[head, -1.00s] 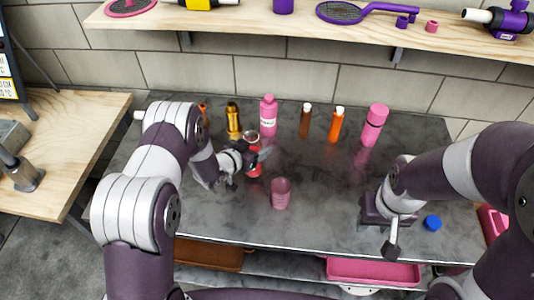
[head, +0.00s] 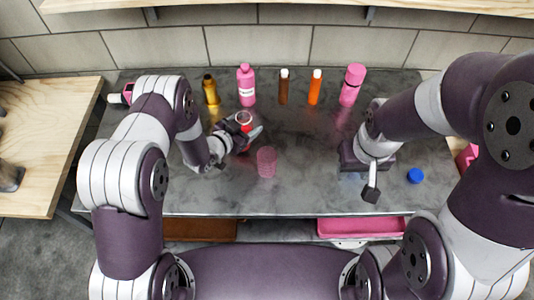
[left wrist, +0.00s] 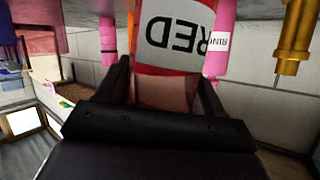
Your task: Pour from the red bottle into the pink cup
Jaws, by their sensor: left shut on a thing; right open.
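The red bottle (head: 244,118) is in my left gripper (head: 247,136), over the left middle of the dark table. In the left wrist view the bottle (left wrist: 178,35) stands between the two dark fingers, its white "RED" label upside down; the bottles behind also hang inverted there. My left gripper (left wrist: 165,90) is shut on it. The head view shows its top as a red ring; the gripper hides much of the rest. The translucent pink cup (head: 267,162) stands upright on the table, just right of and nearer than the gripper. My right gripper (head: 370,190) is open and empty, right of the cup.
Along the back stand a gold bottle (head: 210,90), a pink labelled bottle (head: 246,86), a brown bottle (head: 284,88), an orange bottle (head: 315,88) and a pink flask (head: 351,86). A blue cap (head: 415,175) lies at the right. The table between cup and right gripper is clear.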

